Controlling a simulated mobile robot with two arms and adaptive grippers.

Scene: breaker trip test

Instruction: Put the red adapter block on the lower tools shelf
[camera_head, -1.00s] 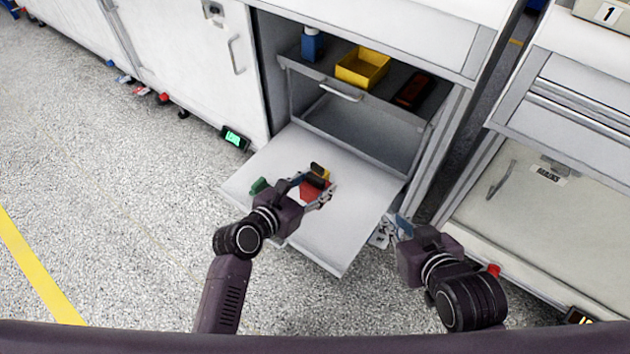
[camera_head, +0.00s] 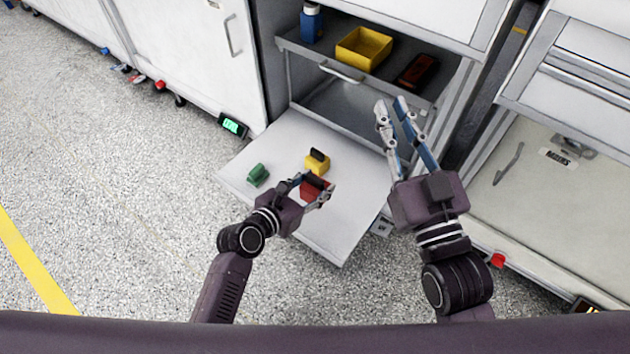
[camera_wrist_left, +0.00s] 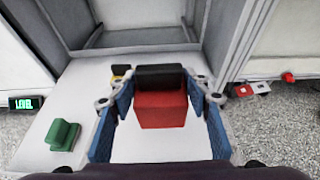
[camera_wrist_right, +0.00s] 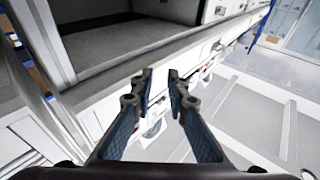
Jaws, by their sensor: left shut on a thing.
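The red adapter block (camera_head: 309,191), red with a black top, is between the fingers of my left gripper (camera_head: 318,191), which is shut on it. It also shows in the left wrist view (camera_wrist_left: 161,105). It is over the white pulled-out panel (camera_head: 330,235); I cannot tell whether it touches it. My right gripper (camera_head: 392,105) is open and empty, raised in front of the cabinet's right side, fingertips a little apart. A dark upper shelf (camera_head: 385,80) is inside the open cabinet. I cannot tell which surface is the lower tools shelf.
A green block (camera_head: 257,174) and a yellow block with a black top (camera_head: 317,162) stand on the panel. The upper shelf holds a blue bottle (camera_head: 311,22), a yellow bin (camera_head: 363,48) and a dark red object (camera_head: 417,71). A labelled cabinet (camera_head: 540,210) stands at right.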

